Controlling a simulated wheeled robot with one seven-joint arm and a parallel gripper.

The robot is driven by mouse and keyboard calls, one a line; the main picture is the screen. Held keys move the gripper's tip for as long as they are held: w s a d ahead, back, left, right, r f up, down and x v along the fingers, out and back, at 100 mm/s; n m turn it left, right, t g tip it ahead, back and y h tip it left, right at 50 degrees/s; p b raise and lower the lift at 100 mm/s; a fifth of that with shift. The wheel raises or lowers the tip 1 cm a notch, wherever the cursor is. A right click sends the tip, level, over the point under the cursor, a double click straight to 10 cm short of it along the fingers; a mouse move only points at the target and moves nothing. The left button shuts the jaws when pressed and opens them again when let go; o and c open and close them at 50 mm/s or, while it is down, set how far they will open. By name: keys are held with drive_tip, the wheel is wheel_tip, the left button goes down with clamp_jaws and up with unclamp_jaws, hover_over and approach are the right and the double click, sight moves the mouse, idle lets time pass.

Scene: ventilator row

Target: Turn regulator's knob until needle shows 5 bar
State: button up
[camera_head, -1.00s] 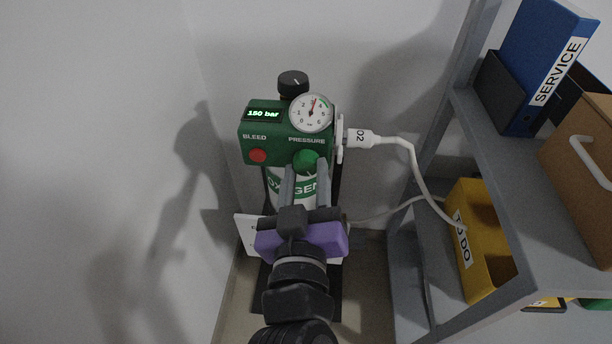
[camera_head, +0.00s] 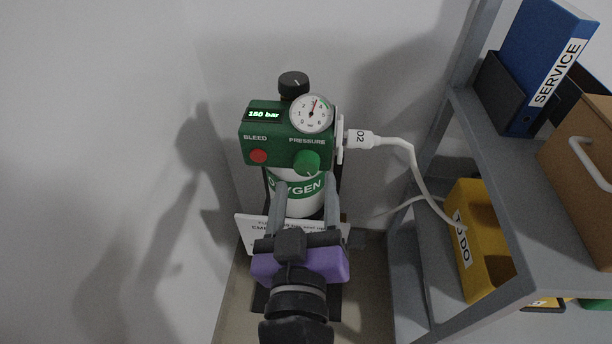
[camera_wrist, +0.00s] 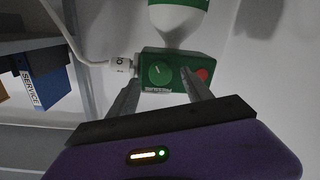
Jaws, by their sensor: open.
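The green regulator (camera_head: 270,122) sits on top of the white oxygen cylinder (camera_head: 298,202). Its green pressure knob (camera_head: 306,163) is at the lower right of its front and is fully visible; it also shows in the wrist view (camera_wrist: 160,74). The round gauge (camera_head: 311,113) above the knob has a needle pointing just right of straight up, a little past 3, short of 4. My gripper (camera_head: 303,184) is open and empty, drawn back from the knob, with its fingers apart in front of the cylinder. In the wrist view my gripper (camera_wrist: 160,82) has its fingers on either side of the knob's line.
A red bleed button (camera_head: 258,156) is left of the knob, and a black knob (camera_head: 293,83) is on top. A white O2 plug (camera_head: 360,138) and hose leave the right side. A grey shelf (camera_head: 507,170) with a yellow bin (camera_head: 484,270) stands right. Walls are close behind and left.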

drive_tip(key=shift+s, duration=2.35)
drive_tip(key=a+r+n+y, duration=0.2)
drive_tip(key=a+n+y, duration=0.1)
drive_tip(key=a+y, duration=0.15)
drive_tip(key=s+d+f+m+g+h, duration=0.1)
drive_tip(key=s+d+f+m+h, duration=0.1)
drive_tip(key=s+d+f, duration=0.5)
drive_tip(key=s+d+f+m+g+h, duration=0.1)
drive_tip(key=s+d+f+m, duration=0.15)
drive_tip(key=s+d, duration=0.75)
drive_tip(key=s+d+f+m+g+h, duration=0.1)
drive_tip(key=s+d+f+m+h, duration=0.15)
drive_tip(key=s+d+f, duration=0.55)
wheel_tip(320, 180, up, 25)
drive_tip(key=w+d+p, duration=0.1)
drive_tip(key=p, duration=2.1)
drive_tip(key=shift+w+d+y, duration=0.3)
drive_tip(key=shift+w+d, duration=0.05)
drive_tip(key=shift+d, duration=0.05)
